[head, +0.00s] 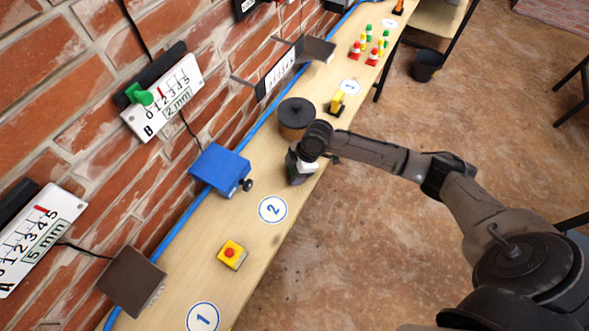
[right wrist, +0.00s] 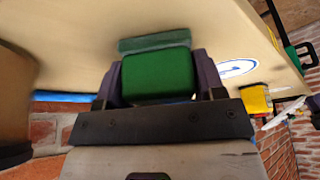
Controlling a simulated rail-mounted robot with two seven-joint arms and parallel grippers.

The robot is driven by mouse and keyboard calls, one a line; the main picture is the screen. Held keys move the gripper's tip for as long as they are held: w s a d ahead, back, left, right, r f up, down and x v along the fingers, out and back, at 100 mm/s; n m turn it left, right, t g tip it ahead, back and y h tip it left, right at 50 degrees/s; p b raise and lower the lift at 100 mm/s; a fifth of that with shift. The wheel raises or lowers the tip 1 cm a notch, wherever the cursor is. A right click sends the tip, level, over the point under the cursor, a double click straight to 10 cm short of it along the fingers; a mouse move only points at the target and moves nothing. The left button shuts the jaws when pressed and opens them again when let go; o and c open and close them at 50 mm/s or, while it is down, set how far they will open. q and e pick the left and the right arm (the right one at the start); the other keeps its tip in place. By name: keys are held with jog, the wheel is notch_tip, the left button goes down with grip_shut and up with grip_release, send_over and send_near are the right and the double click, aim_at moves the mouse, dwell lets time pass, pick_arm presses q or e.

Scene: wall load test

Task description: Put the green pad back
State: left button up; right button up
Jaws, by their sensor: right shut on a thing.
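My right gripper (head: 299,172) is over the wooden bench, between the dark round pot and the blue box. In the right wrist view, my right gripper (right wrist: 157,68) is shut on the green pad (right wrist: 156,78), with a dark finger on each side of it. A duller green strip (right wrist: 153,42) shows just beyond the pad against the bench; I cannot tell whether it is a separate thing or whether the pad touches it. In the head view the gripper and arm hide the pad. My left gripper is not in view.
The bench (head: 262,243) runs along the brick wall. Close by are the dark pot (head: 296,114), the blue box (head: 219,169) with a black knob, and the round "2" label (head: 273,209). A yellow box with a red button (head: 232,254) stands nearer. Several small cones stand farther back.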

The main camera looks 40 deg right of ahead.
jog(key=o, duration=0.9)
